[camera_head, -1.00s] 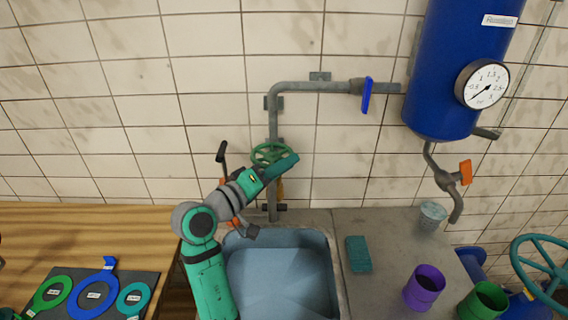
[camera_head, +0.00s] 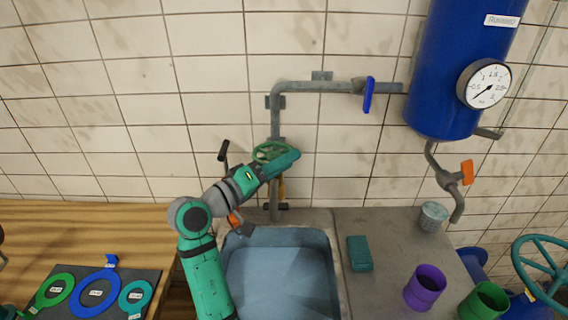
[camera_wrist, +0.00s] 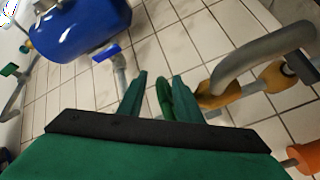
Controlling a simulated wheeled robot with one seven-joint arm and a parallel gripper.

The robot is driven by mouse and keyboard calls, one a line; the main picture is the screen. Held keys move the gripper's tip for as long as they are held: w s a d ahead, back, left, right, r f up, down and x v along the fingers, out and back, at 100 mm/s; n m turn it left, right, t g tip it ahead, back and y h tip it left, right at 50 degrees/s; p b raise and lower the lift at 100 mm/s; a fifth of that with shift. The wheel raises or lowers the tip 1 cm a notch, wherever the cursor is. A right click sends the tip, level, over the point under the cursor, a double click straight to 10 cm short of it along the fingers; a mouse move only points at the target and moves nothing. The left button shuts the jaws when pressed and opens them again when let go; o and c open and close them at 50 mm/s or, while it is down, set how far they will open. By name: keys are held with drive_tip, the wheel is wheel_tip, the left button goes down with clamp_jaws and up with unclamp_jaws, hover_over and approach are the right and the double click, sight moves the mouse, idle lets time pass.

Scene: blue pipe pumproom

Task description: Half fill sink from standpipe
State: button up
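The sink (camera_head: 318,244) is a blue-grey basin set in a grey counter; I cannot tell whether water lies in it. The grey standpipe (camera_head: 274,118) runs down the tiled wall behind the sink. A green handwheel (camera_head: 267,151) sits on it and also shows in the wrist view (camera_wrist: 165,95). My gripper (camera_wrist: 157,98) is at the handwheel, its fingers apart with part of the green rim between them. A gap shows beside the left finger. My gripper partly hides the handwheel and the lower pipe in the head view. No running water shows.
A blue tank (camera_head: 448,70) with a gauge (camera_head: 485,84) hangs at right. A blue lever (camera_head: 368,95) sits on the upper pipe, an orange lever (camera_head: 467,172) below the tank. A sponge (camera_head: 359,253), a grey cup (camera_head: 432,216) and a purple cup (camera_head: 425,287) stand on the counter.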

drive_tip(key=shift+f, duration=0.1)
drive_tip(key=shift+s+a, duration=0.25)
drive_tip(key=shift+a, duration=0.05)
drive_tip(key=v, duration=1)
